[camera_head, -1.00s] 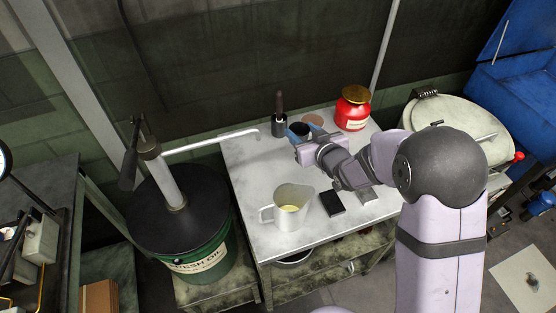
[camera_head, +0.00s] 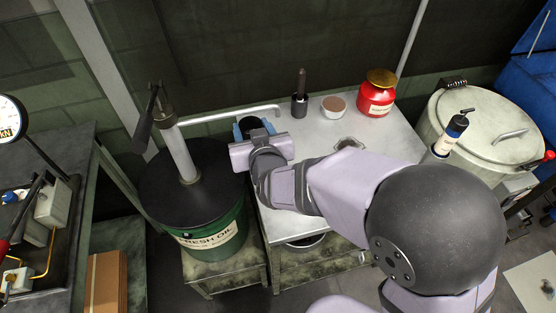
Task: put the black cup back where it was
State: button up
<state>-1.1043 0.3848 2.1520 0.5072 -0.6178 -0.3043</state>
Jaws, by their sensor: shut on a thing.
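My gripper (camera_head: 254,126) is over the left end of the grey table (camera_head: 402,143), near the spout of the oil pump. Its blue fingers are shut on a black cup (camera_head: 255,121), with one finger on each side. Only the dark upper part of the cup shows; my gripper's body hides the rest. I cannot tell whether the cup's base touches the table.
A dark pot with an upright handle (camera_head: 300,104), a white bowl with brown contents (camera_head: 334,106) and a red jar (camera_head: 377,94) stand along the back. The green oil drum (camera_head: 212,240) and its pump spout (camera_head: 232,114) are at left. My arm covers the table's front.

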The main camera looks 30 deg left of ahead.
jog(key=shift+a+r+m+t+h, duration=0.15)
jog(key=shift+a+m+t+h, duration=0.2)
jog(key=shift+a+m, duration=0.2)
jog(key=shift+s+a+m+t+h+b, duration=0.15)
jog(key=shift+a+m+t+h+b, duration=0.2)
jog(key=shift+a+b, duration=0.05)
jog(key=shift+s+a+f+m+t+h+b, duration=0.1)
jog(key=shift+s+f+m+t+h+b, duration=0.15)
jog(key=shift+m+h, duration=0.2)
jog(key=shift+s+a+f+m+t+h+b, duration=0.1)
jog(key=shift+s+f+m+t+h+b, duration=0.05)
jog(key=shift+s+m+t+h, duration=0.25)
jog(key=s+d+f+m+t+h+b, duration=0.2)
jog(key=s+d+f+m+h, duration=0.4)
jog(key=s+f, duration=0.4)
jog(key=shift+g+h, duration=0.25)
jog(key=w+p, duration=0.1)
jog(key=w, duration=0.4)
jog(key=w+p, duration=0.1)
jog(key=w, duration=0.5)
jog(key=w+r+p, duration=0.1)
jog(key=w, duration=0.5)
jog(key=shift+a+r, duration=0.1)
jog(key=shift+a, duration=0.15)
jog(key=shift+f+p, duration=0.55)
jog(key=shift+f, duration=1.2)
jog(key=shift+f, duration=0.1)
